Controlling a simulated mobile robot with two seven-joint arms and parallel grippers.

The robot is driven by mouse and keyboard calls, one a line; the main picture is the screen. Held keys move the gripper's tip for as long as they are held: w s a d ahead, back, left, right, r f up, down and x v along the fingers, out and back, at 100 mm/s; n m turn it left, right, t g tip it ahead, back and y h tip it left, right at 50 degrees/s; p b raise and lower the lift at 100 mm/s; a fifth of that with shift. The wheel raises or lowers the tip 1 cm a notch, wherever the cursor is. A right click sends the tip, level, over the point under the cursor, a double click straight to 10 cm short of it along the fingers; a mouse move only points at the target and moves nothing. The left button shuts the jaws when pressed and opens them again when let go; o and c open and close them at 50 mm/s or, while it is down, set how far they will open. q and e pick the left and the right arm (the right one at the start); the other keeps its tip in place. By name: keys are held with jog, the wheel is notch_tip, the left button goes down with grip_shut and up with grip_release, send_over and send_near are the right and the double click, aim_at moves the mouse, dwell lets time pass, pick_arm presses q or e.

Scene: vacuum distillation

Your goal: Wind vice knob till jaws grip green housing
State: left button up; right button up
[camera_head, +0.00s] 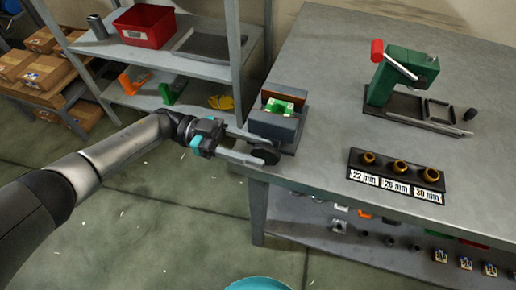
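The vice (289,132) is a grey block at the left edge of the workbench, with a brown jaw face at its back. The green housing (279,106) sits between its jaws; whether both jaws touch it is too small to tell. The vice knob (267,156) is dark and round, on the vice's front side. My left gripper (262,151) reaches in from the left with its fingers spread about the knob's width and their tips at the knob. Whether they press on it cannot be seen. My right gripper is not in view.
On the workbench (330,70) stand a green press with a red-tipped lever (403,70) and a black holder (396,176) with brass rings labelled 22, 26 and 30 mm. A shelf with a red bin (145,26) stands behind my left arm. Bench between vice and press is clear.

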pick_arm(q)
jog(key=shift+c, duration=1.4)
grip_shut()
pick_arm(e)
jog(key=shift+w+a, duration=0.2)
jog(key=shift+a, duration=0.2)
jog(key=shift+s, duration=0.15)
